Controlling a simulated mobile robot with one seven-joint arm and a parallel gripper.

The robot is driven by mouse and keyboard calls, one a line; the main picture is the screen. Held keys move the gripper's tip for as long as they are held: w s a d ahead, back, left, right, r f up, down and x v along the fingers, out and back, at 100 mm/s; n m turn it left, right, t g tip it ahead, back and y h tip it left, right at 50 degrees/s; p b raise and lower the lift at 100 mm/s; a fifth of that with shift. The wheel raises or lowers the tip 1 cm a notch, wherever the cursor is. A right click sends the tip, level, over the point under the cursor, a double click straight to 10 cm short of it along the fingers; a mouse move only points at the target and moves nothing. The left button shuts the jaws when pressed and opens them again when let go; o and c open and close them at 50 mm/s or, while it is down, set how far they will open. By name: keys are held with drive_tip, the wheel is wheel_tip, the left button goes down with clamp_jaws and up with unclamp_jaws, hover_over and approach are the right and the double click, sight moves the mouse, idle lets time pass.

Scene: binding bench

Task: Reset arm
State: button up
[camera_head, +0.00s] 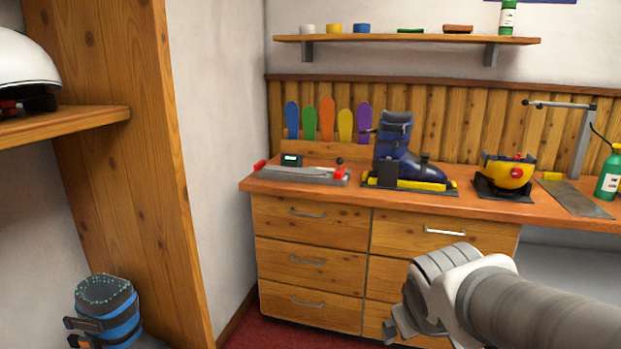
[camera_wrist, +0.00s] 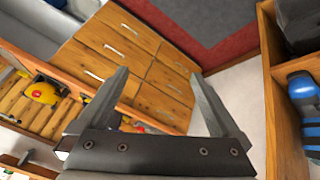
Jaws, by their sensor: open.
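My gripper shows in the wrist view (camera_wrist: 160,95), with its two grey fingers spread wide and nothing between them. In the head view, my arm reaches in from the lower right, and my gripper (camera_head: 392,328) is partly seen at its end, in front of the lower drawers. It touches nothing that I can see. The binding bench (camera_head: 330,195) stands behind it, with wooden drawers (camera_head: 312,262) under its top.
On the bench are a grey device with red ends (camera_head: 300,174), a blue ski boot (camera_head: 398,150), a yellow helmet-like object (camera_head: 508,172) and a green bottle (camera_head: 609,175). A wooden shelf unit (camera_head: 125,170) stands left, with a blue boot (camera_head: 105,312) low down. Red carpet (camera_head: 262,331) shows between.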

drive_tip(key=s+a+r+m+g+y, duration=0.1)
drive_tip(key=s+a+r+m+y, duration=0.2)
drive_tip(key=s, duration=0.8)
wheel_tip(320, 180, up, 19)
drive_tip(key=h+p, duration=0.1)
drive_tip(key=p, duration=1.7)
drive_tip(key=shift+w+d+f+p, duration=0.2)
drive_tip(key=shift+d+p, duration=0.1)
drive_tip(key=shift+d, duration=0.15)
